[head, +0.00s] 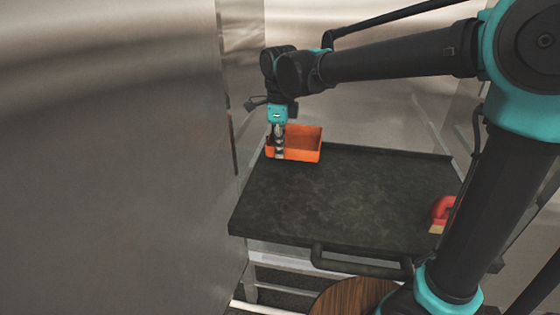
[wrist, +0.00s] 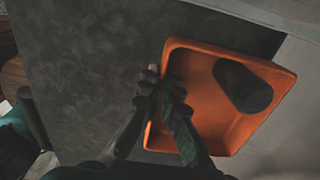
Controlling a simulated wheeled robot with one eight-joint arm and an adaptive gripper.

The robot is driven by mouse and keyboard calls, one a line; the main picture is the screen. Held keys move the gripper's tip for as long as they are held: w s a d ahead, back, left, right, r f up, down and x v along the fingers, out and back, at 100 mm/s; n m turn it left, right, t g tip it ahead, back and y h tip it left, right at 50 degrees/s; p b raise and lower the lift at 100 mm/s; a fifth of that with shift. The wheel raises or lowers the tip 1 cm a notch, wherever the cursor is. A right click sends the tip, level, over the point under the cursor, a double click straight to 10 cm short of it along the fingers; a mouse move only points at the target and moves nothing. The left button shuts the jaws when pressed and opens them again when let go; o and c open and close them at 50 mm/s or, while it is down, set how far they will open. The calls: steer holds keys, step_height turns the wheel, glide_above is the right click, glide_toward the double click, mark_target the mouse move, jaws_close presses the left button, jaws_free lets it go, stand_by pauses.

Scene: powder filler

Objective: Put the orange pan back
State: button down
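The orange pan (head: 308,146) is a shallow open tray at the far left corner of the dark cart top (head: 330,200). It also shows in the wrist view (wrist: 205,125), with a dark rounded shape inside that could be an object or a shadow. My gripper (head: 279,152) points down at the pan's left side. In the wrist view its fingers (wrist: 161,80) are close together, one on each side of the pan's left wall, and look shut on it. I cannot tell whether the pan's base touches the cart top.
A red-handled brush (head: 441,213) lies at the cart's right edge. A large metal panel (head: 110,150) stands close on the left. A round wooden top (head: 350,298) is below the cart's dark handle (head: 360,265). The middle of the cart top is clear.

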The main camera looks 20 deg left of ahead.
steer(key=shift+f, duration=2.1)
steer(key=shift+f, duration=0.1)
steer(key=c, duration=1.7)
jaws_free()
step_height(320, 180, up, 12)
steer(key=shift+s+r, duration=0.1)
